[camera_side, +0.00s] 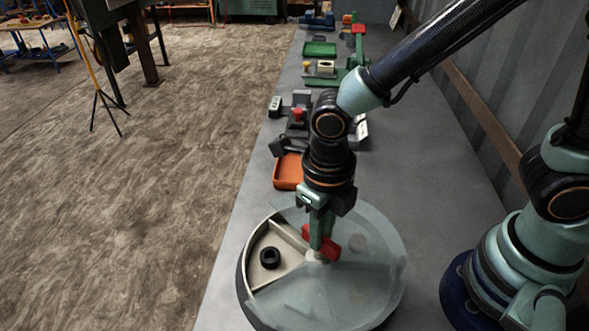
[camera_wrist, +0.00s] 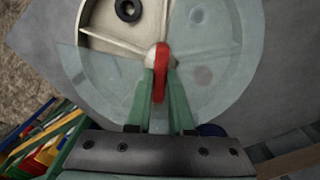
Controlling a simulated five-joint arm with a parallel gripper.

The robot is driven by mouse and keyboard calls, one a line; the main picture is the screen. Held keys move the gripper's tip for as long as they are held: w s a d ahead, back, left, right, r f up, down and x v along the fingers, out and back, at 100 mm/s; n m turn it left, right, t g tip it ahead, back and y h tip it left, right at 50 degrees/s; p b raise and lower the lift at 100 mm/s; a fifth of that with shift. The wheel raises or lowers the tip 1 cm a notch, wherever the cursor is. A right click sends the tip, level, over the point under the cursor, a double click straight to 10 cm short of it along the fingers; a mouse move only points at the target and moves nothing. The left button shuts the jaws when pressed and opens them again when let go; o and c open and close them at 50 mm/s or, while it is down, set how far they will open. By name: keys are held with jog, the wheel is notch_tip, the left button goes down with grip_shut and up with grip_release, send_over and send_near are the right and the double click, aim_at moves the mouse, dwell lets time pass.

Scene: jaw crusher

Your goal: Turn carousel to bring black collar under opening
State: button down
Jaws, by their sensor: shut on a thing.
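The carousel (camera_side: 385,290) is a round tray with pale dividers under a clear, bluish cover. The cover has a wedge-shaped opening, at the left in the side view and at the upper left in the wrist view. The black collar (camera_side: 270,257), a small dark ring, lies in a beige compartment and shows uncovered within the opening; the wrist view shows it near the top edge (camera_wrist: 128,10). My gripper (camera_side: 318,243) points down over the hub. Its green fingers are shut on the red handle (camera_wrist: 160,75) at the carousel's centre. The fingertips partly hide the hub.
An orange tray (camera_side: 288,172) stands on the grey bench just behind the carousel. Farther back are a grey fixture with a red part (camera_side: 297,114) and a green tray (camera_side: 319,49). A faint round shape (camera_side: 357,243) shows under the cover.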

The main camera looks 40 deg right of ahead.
dwell(0.5)
jog(key=c, duration=0.8)
grip_release()
jog(key=shift+r, duration=0.15)
notch_tip(320, 180, up, 12)
jog(key=w+d+r+n+t, duration=0.1)
jog(key=w+d+n+t, duration=0.1)
jog(key=d+n, duration=0.7)
jog(key=w+d+r+n+t, duration=0.1)
jog(key=d+n, duration=0.9)
jog(key=n, duration=1.5)
jog(key=r+t, duration=0.1)
jog(key=t, duration=0.1)
jog(key=shift+w+r+t, duration=0.2)
jog(key=shift+w+t, duration=0.1)
jog(key=shift+w, duration=0.05)
